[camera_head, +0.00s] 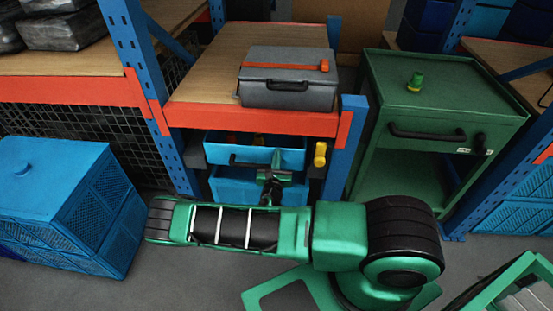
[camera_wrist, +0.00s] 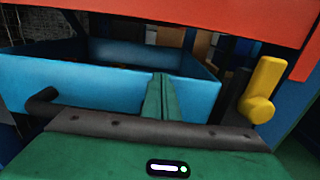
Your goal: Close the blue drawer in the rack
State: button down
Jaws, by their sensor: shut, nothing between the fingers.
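The upper blue drawer (camera_head: 291,158) in the rack stands pulled out, with its open top and inside showing. In the wrist view its blue front (camera_wrist: 100,88) spans the left and middle, with a black handle (camera_wrist: 42,99) partly hidden behind my gripper. A second blue drawer (camera_head: 228,188) sits below, partly hidden by my arm.
An orange rack beam (camera_head: 250,120) runs above the drawer, with a grey case (camera_head: 285,92) on the shelf. A yellow knob (camera_head: 320,154) is right of the drawer. A blue crate (camera_head: 55,200) stands left on the floor, and a green cabinet (camera_head: 430,85) stands right.

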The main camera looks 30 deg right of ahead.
jog(key=x, duration=0.3)
jog(key=shift+w+d+r, duration=0.2)
jog(key=shift+r, duration=0.05)
